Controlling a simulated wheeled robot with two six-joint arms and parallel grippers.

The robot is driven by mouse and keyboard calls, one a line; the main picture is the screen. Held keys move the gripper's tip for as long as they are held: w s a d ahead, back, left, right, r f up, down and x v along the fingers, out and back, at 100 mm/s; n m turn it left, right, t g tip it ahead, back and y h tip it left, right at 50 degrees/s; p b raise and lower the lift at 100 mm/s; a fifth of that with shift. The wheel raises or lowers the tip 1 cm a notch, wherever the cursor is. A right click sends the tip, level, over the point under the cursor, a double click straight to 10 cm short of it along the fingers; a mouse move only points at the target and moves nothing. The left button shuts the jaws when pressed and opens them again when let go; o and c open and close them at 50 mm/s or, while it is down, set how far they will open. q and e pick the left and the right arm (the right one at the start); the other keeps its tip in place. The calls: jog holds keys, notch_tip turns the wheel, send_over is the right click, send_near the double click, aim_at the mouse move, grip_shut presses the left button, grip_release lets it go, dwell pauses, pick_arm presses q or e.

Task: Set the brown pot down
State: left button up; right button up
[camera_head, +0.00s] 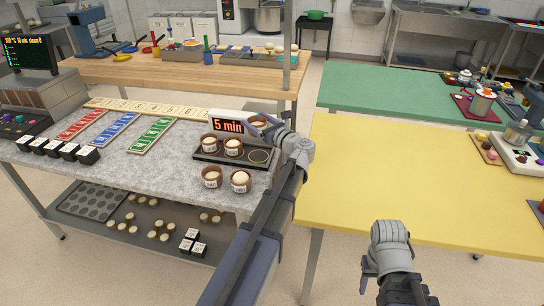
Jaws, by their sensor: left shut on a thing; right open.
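My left gripper (266,129) is shut on a brown pot (257,120) with pale dough, at the back right of the black tray (203,157). The fingers partly hide this pot, and I cannot tell whether it touches the tray. Two more brown pots, one on the left (210,143) and one beside it (234,147), stand on the tray. A ringed spot (259,156) at the tray's front right is empty. Two further pots (212,177) (240,181) stand on the grey counter in front of the tray. My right gripper (384,266) is open and empty by the yellow table.
A "5 min" sign (228,126) stands at the tray's back, close to the held pot. Coloured strips (115,128) and black cubes (56,149) lie on the left of the grey counter (140,180). The yellow table (400,170) is mostly clear.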

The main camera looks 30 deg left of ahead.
pick_arm(q)
jog(key=shift+f+b, duration=5)
jog(key=shift+f, duration=0.1)
jog(key=shift+f, duration=0.15)
jog(key=o, duration=1.3)
jog(key=shift+r, duration=0.25)
jog(key=v, duration=1.2)
